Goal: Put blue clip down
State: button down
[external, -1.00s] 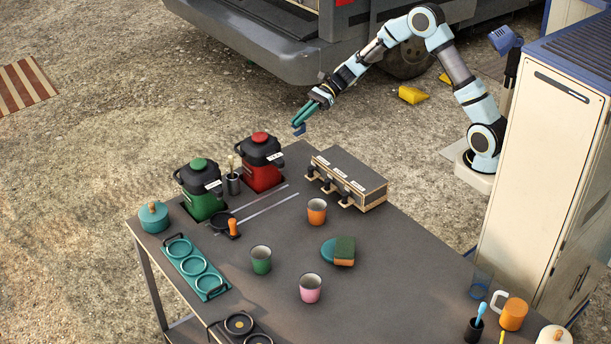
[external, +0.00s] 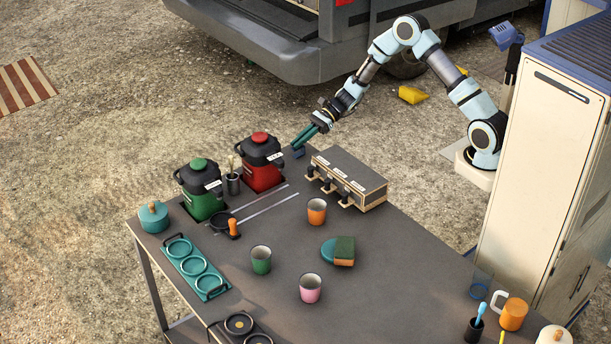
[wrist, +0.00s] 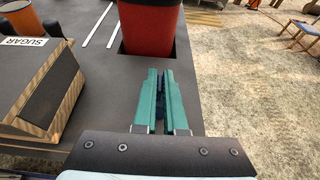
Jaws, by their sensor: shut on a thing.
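The blue clip (external: 298,153) is small and dark blue, at the tips of my gripper. My gripper (external: 302,145) has teal fingers pointing down and left, shut on the clip. It is at the far corner of the grey table, between the red dispenser and the wooden box. In the wrist view the gripper (wrist: 162,78) is over the table near its edge, and a dark blue bit of the clip (wrist: 161,86) shows between the fingers. The fingers hide most of the clip. I cannot tell whether it touches the tabletop.
The red dispenser (external: 261,166) stands left of my gripper, and the wooden box (external: 346,182) with labels stands to the right. A green dispenser (external: 202,192), cups and a teal ring tray (external: 196,268) are farther off. The table (external: 400,262) has bare room at front right.

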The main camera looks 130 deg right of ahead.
jog(key=c, duration=0.7)
grip_release()
jog(key=shift+f, duration=0.1)
jog(key=b+v, duration=0.2)
jog(key=v, duration=1)
